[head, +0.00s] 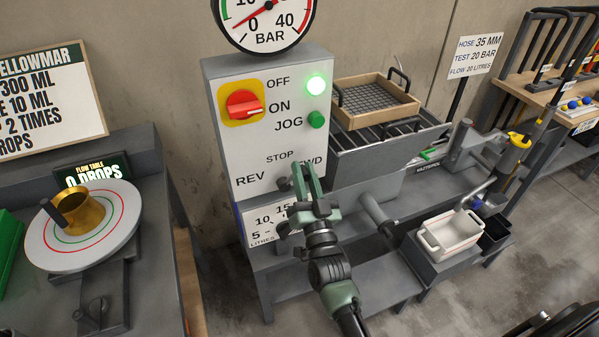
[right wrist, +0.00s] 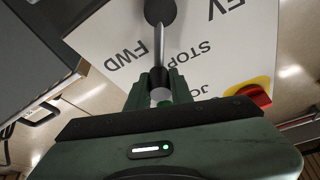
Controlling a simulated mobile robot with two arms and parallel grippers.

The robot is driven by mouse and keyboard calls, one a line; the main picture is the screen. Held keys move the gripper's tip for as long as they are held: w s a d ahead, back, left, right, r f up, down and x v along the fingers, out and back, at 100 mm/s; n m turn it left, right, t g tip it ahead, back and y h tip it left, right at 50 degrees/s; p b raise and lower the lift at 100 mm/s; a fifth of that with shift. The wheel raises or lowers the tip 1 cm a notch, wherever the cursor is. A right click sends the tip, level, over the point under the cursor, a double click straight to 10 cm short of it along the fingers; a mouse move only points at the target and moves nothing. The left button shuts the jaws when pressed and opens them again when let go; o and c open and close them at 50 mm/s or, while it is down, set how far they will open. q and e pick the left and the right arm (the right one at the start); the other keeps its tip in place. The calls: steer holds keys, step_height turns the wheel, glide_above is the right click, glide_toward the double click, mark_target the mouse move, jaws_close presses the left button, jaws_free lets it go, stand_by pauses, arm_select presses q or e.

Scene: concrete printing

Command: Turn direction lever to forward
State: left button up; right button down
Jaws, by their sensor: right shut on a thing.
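The grey control box (head: 225,137) has a white front marked STOP, REV and FWD. My right gripper (head: 306,177) is in front of its lower right part, partly covering FWD. In the right wrist view, the direction lever (right wrist: 159,48) is a thin metal shaft from a dark round hub. My right gripper (right wrist: 161,93) is shut on its free end. The shaft points between the STOP and FWD labels. In the head view the gripper hides most of the lever. My left gripper is not in view.
A red rotary switch (head: 244,105) points toward ON, beside a lit green lamp (head: 316,85) and a green JOG button (head: 316,119). A pressure gauge (head: 264,18) sits above. A hopper with a sieve (head: 376,99) stands close to the right.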

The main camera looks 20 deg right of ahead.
steer(key=shift+d+f+m+h, duration=0.2)
steer(key=shift+m+h, duration=0.1)
steer(key=shift+m, duration=0.2)
steer(key=c, duration=1.3)
jaws_free()
steer(key=shift+o, duration=0.2)
steer(key=shift+s+a+f, duration=0.1)
steer(key=shift+s+f, duration=0.15)
steer(key=shift+s, duration=0.15)
steer(key=d+b+v, duration=0.1)
steer(key=b+v, duration=0.1)
steer(key=v, duration=0.4)
steer(key=shift+s+a, duration=0.5)
